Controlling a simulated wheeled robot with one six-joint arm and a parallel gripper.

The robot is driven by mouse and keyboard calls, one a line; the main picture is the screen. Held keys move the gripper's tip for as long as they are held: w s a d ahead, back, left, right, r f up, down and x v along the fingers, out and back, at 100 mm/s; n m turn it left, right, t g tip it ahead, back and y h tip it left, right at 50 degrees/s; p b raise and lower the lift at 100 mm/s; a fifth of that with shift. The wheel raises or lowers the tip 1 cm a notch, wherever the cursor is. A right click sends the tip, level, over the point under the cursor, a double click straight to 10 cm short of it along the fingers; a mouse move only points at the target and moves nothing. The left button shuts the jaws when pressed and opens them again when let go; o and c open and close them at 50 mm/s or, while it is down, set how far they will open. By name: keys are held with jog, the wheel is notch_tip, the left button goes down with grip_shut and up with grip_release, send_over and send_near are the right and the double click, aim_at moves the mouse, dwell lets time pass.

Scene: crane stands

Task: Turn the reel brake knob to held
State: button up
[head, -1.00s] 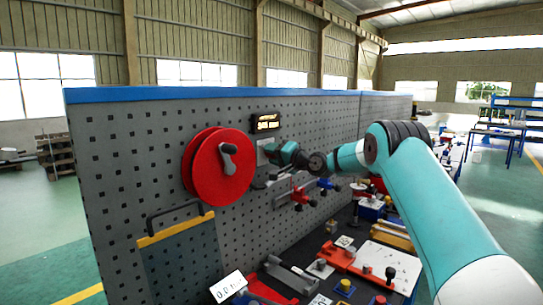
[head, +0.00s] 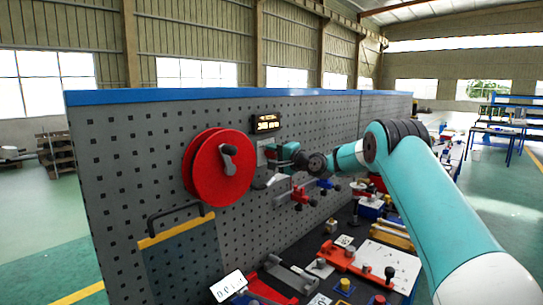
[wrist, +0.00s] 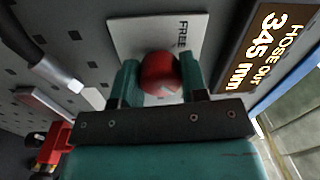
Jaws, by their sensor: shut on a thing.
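The red reel brake knob (wrist: 160,72) sits on a pale plate (wrist: 135,35) marked FREE in the wrist view. My gripper (wrist: 161,80) has one finger on each side of the knob and is shut on it. The fingers and palm cover part of the plate, and any other mark on it is hidden. In the head view my gripper (head: 272,153) is at the pegboard, just right of the red reel (head: 205,175); the knob is hidden there.
A lit display (wrist: 265,50) reading HOSE OUT 345 mm is close beside the gripper. The pegboard (head: 110,140) stands behind. The bench below is crowded with fixtures.

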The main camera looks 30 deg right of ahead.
jog(key=shift+a+f, duration=0.1)
jog(key=shift+a, duration=0.1)
jog(key=o, duration=0.9)
jog(key=shift+d, duration=0.1)
jog(key=shift+s+d+b, duration=0.3)
jog(key=shift+s+b, duration=0.05)
jog(key=shift+s, duration=0.1)
jog(key=b+v, duration=0.7)
jog(key=v, duration=0.9)
jog(key=shift+s, duration=0.2)
